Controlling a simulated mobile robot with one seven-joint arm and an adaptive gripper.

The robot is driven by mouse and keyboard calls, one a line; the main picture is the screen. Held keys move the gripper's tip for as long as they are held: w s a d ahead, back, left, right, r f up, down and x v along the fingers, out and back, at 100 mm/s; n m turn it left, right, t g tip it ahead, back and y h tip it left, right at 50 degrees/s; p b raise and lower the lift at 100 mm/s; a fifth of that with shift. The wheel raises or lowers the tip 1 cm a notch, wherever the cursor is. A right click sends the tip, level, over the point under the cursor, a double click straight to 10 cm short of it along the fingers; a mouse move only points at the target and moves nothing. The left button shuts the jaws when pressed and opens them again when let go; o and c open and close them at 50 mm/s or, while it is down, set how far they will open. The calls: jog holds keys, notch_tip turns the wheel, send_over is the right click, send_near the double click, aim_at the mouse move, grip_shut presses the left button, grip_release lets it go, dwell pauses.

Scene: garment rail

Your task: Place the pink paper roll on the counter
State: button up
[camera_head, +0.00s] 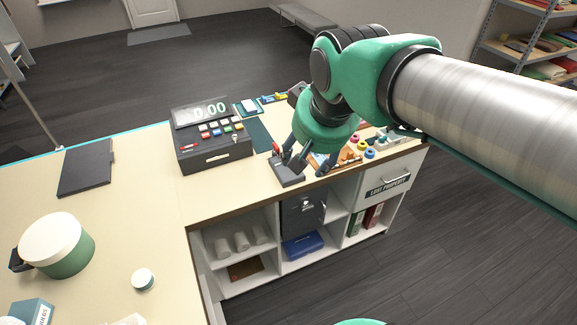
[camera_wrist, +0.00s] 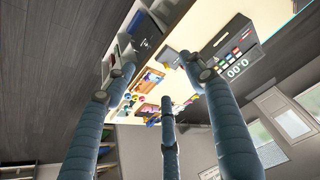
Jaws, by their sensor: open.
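The counter (camera_head: 120,225) is a pale wooden top across the left and middle of the head view; part of it shows in the wrist view (camera_wrist: 185,25). I cannot clearly pick out a pink paper roll. Small coloured rolls (camera_head: 369,153) stand on the counter right of my gripper. Pale grey rolls (camera_head: 241,241) lie in the shelf below. My gripper and arm hide part of the counter.
A cash register (camera_head: 213,145) stands left of my gripper. A dark folder (camera_head: 86,171), a round green tub with a cream lid (camera_head: 57,247) and a small white-topped jar (camera_head: 143,279) are on the left counter. A blue box (camera_head: 303,245) sits in the shelf. The middle-left counter is clear.

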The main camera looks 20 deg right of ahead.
jog(key=s+a+f+n, duration=0.2)
jog(key=s+a+f, duration=0.1)
jog(key=s, duration=0.5)
jog(key=shift+s+a+f+y, duration=0.15)
jog(key=shift+s+f+y, duration=0.1)
jog(key=shift+f+y, duration=0.1)
notch_tip(320, 180, down, 4)
jog(key=b, duration=0.4)
jog(key=shift+r, duration=0.1)
